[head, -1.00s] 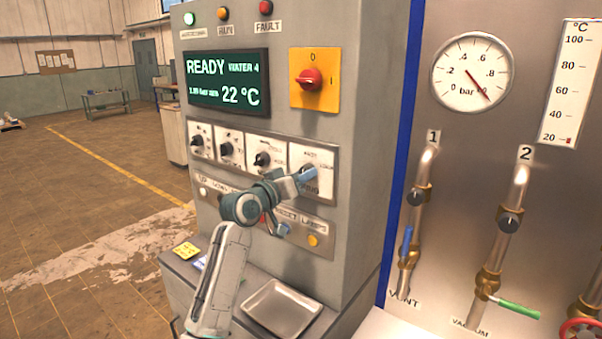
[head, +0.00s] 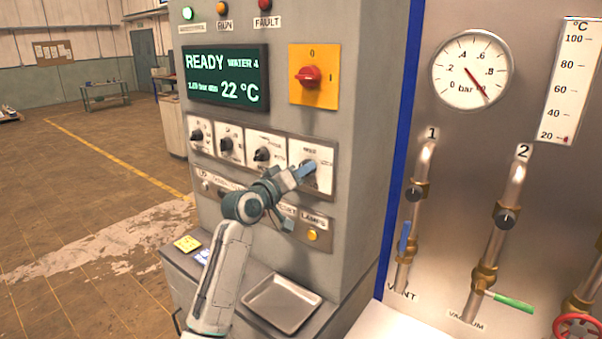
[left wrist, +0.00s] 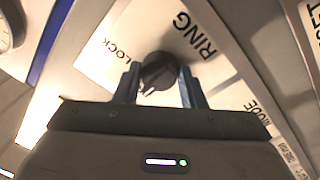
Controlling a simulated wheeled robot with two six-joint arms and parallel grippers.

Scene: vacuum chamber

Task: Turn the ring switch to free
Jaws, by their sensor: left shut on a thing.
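The ring switch is a dark round knob (left wrist: 158,72) on a white plate (head: 318,153), the rightmost of the row on the grey cabinet. In the left wrist view the plate reads RING and LOCK, with LOCK to the knob's left. A pale mark shows at the knob's lower left edge. No FREE label is readable. My left gripper (head: 306,171) is shut on the knob, with one blue-grey finger on each side in the left wrist view (left wrist: 159,84). In the head view the gripper hides most of the knob. My right gripper is not in view.
Other dark knobs (head: 262,154) sit left of the ring switch. A lamp-button strip with a yellow button (head: 312,235) lies below. A red main switch (head: 308,77) is above. A metal tray (head: 284,327) stands on the ledge. Pipes with valves (head: 506,215) are at right.

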